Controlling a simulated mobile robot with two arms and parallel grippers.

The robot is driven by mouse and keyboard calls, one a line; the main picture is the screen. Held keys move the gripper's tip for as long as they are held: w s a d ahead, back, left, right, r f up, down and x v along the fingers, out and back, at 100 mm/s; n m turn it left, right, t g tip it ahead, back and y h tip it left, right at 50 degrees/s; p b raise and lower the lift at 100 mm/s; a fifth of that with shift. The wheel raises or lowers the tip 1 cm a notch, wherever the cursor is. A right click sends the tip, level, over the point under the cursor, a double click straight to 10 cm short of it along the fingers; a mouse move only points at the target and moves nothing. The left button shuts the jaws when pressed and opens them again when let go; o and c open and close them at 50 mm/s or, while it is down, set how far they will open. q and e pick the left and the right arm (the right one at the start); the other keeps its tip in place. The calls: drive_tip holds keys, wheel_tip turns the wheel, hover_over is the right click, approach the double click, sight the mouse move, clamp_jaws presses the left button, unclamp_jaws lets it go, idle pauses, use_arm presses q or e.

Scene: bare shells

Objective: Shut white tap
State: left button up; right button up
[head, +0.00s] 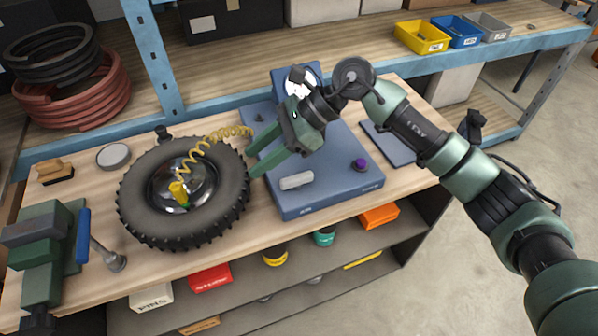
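A small white lever-shaped handle, which looks like the white tap (296,181), lies across the top of the blue box-shaped unit (330,190) on the bench, near its left front edge. My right gripper (254,161) is just above and left of the white tap, between it and the tyre. Its two green fingers are apart with nothing seen between them. The gripper appears clear of the tap. The arm and wrist hide part of the unit's back and its white-faced gauge (298,86). My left gripper is not in view.
A purple knob (360,164) stands right of the tap. A tyre (184,193) with a coiled yellow hose (214,137) lies close left. A green vise (42,250) stands at far left, a dark flat pad (389,143) at right. A blue shelf post (152,58) rises behind.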

sight(298, 176)
drive_tip(key=w+d+h, duration=0.1)
drive_tip(key=d, duration=0.2)
drive_tip(key=w+d+f+n+h, duration=0.1)
drive_tip(key=d+h, duration=0.1)
drive_tip(key=d, duration=0.1)
drive_tip(key=w+d+h, duration=0.1)
drive_tip(key=d+h, duration=0.1)
drive_tip(key=d, duration=0.2)
drive_tip(key=shift+w+f, duration=0.25)
drive_tip(key=shift+f, duration=0.05)
drive_tip(key=shift+d+f+h, duration=0.15)
drive_tip(key=shift+d+h, duration=0.15)
drive_tip(key=p+x, duration=0.3)
drive_tip(key=x, duration=0.3)
drive_tip(key=shift+a, duration=0.15)
drive_tip(key=shift+a+f, duration=0.25)
drive_tip(key=shift+f, duration=0.45)
clamp_jaws()
